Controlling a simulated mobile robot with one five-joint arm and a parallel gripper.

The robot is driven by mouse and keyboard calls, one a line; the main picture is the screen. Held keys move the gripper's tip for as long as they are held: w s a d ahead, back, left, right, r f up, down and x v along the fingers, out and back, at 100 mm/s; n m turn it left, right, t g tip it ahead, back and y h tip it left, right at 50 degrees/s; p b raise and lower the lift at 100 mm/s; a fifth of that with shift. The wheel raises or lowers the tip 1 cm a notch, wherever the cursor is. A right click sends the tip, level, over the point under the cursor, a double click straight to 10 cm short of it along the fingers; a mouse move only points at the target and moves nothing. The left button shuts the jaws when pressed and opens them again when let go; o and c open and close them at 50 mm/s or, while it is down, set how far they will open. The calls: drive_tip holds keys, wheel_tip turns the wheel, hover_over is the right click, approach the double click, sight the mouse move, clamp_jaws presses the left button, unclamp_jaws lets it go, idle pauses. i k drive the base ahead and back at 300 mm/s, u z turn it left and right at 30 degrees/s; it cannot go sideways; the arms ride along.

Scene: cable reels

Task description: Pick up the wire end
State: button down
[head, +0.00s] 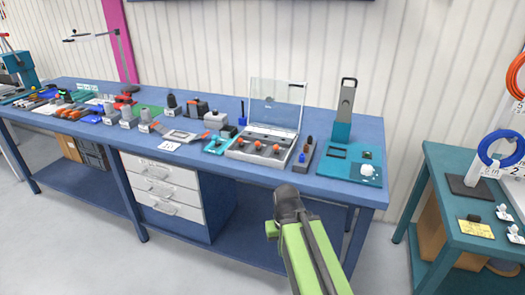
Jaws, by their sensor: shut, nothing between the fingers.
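No loose wire end can be made out for certain. A blue cable coil (488,152) hangs on a white stand marked 2 on the teal table at the right. An orange cable coil (510,76) is cut off by the right edge above it. My gripper (288,196) is the dark end of my green arm, at lower centre, in front of the blue workbench. It is shut and empty, well to the left of both coils. Its fingertips are hard to make out.
The blue workbench (300,172) carries several small tools and parts, a case with a clear raised lid (275,105) and a teal press-like device (342,130). The teal table (432,175) holds a yellow label (476,229) and small white pieces. Floor shows between bench and table.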

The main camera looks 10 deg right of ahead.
sight(302, 156)
drive_tip(key=u, duration=0.05)
drive_tip(key=k, duration=0.1)
drive_tip(key=u, duration=3.25)
drive_tip(key=k, duration=0.7)
drive_tip(key=z, duration=2)
drive_tip(key=i, duration=1.05)
drive_tip(key=u, duration=0.1)
